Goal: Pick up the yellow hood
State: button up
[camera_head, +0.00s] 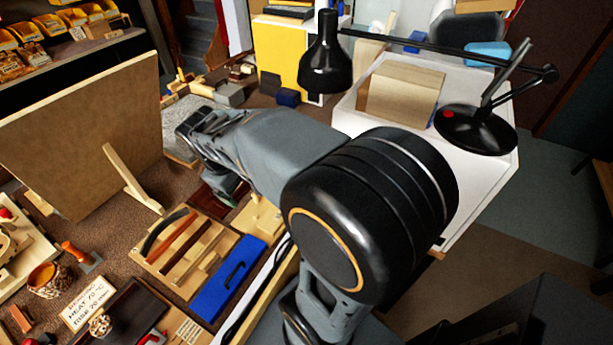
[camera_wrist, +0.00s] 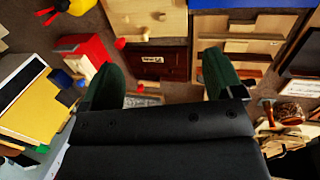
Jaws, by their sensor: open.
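I cannot make out a yellow thing that is clearly a hood. A yellow rounded object with a black end (camera_wrist: 75,8) is partly cut off at the top left of the wrist view. A broad yellow panel (camera_head: 283,57) stands at the back of the bench in the head view. My gripper (camera_wrist: 162,66) is open in the wrist view, its two dark green fingers well apart with nothing held. Below the gap lies a dark red-brown box with a small label (camera_wrist: 163,62). In the head view my arm hides part of the bench under it.
A large brown board (camera_head: 85,135) stands upright at the left. A blue case (camera_head: 228,278) and a wooden tool tray (camera_head: 160,262) lie in front. A red box (camera_wrist: 88,58) shows left of the fingers.

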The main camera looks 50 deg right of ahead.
jog(key=shift+o, duration=1)
jog(key=w+d+f+n+g+h+b, duration=0.1)
jog(key=w+d+f+n+g+h, duration=0.1)
jog(key=w+d+f, duration=0.1)
jog(key=w+d+f+n+g+h+b, duration=0.1)
jog(key=w+d+f+g+h, duration=0.1)
jog(key=d, duration=0.5)
jog(key=w+f, duration=0.1)
jog(key=w, duration=0.1)
jog(key=shift+w+d+f+n+g, duration=0.35)
jog(key=shift+w+n+g, duration=0.05)
jog(key=w+d+f+n+g+h+b, duration=0.2)
jog(key=w+d+f+n+g+h, duration=0.15)
jog(key=d+f, duration=0.5)
jog(key=shift+g, duration=0.35)
jog(key=x, duration=0.5)
jog(key=p+x, duration=0.1)
jog(key=x, duration=0.2)
jog(key=shift+d+r, duration=0.15)
jog(key=shift+d, duration=0.35)
jog(key=shift+p+x, duration=0.3)
jog(key=shift+x, duration=2.3)
jog(key=shift+r, duration=0.1)
jog(key=shift+c, duration=0.4)
jog(key=c, duration=0.8)
